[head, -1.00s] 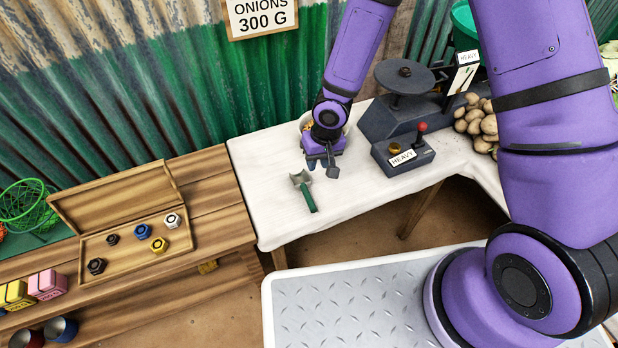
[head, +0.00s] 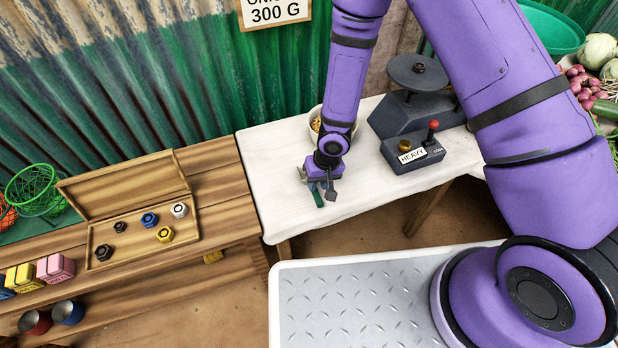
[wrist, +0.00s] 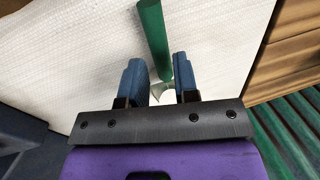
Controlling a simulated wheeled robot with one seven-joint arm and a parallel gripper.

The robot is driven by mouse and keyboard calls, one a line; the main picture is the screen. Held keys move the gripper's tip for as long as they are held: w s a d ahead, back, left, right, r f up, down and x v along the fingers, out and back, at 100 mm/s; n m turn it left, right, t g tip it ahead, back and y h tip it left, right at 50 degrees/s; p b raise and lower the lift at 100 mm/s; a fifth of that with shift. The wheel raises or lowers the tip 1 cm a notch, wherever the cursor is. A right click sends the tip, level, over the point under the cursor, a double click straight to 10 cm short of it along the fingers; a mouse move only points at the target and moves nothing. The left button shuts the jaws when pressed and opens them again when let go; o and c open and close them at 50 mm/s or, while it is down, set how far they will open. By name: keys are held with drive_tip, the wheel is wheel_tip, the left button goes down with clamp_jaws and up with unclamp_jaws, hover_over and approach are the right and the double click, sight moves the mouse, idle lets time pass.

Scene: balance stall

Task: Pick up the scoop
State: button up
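The scoop lies on the white-covered table (head: 275,200). Its green handle (head: 318,197) points toward the table's front edge, and part of its metal head shows just left of my gripper in the head view. My gripper (head: 324,187) is over the scoop and hides much of it. In the wrist view my gripper (wrist: 161,82) has its two blue fingers apart, with a gap between them. The green handle (wrist: 153,35) runs from the top of that view down to the gap, and a bit of the metal head shows between the fingers. I cannot tell the height above the scoop.
A bowl (head: 315,122) stands behind my gripper. A dark scale (head: 415,100) and a control box marked HEAVY (head: 412,153) stand to the right. A wooden bench with an open box of weights (head: 140,238) is to the left. The table's front strip is clear.

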sight(316, 191)
drive_tip(key=shift+s+a+f, duration=0.15)
drive_tip(key=shift+a+f, duration=0.05)
drive_tip(key=shift+f, duration=0.95)
drive_tip(key=shift+s+a+f, duration=0.1)
drive_tip(key=shift+a+f, duration=0.05)
drive_tip(key=shift+f, duration=0.95)
clamp_jaws()
drive_tip(key=shift+r, duration=0.2)
